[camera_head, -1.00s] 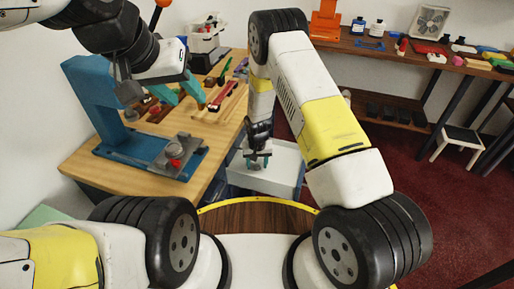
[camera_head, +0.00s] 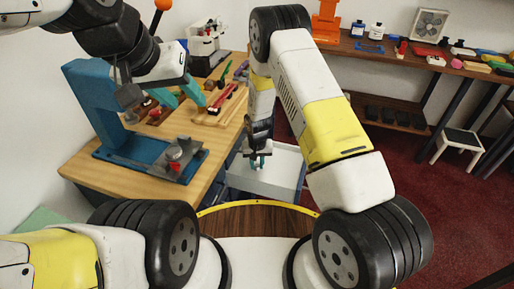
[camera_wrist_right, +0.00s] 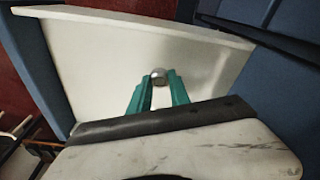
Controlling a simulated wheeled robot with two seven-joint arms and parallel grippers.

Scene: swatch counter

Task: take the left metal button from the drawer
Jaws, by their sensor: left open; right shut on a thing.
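The drawer (camera_head: 285,180) is white and stands pulled out beside the wooden counter in the head view. Its pale inside fills much of the right wrist view (camera_wrist_right: 90,70). My right gripper (camera_head: 257,163) reaches down into the drawer. In the right wrist view its teal fingers (camera_wrist_right: 158,84) are shut on a small round grey metal button (camera_wrist_right: 158,75) at their tips. No second button shows in the drawer.
The blue press (camera_head: 97,105) with a grey plate and red knob stands on the wooden counter (camera_head: 95,178). A wooden rack (camera_head: 222,108) with coloured items lies behind my left gripper. A back shelf (camera_head: 395,55) holds bottles and swatches.

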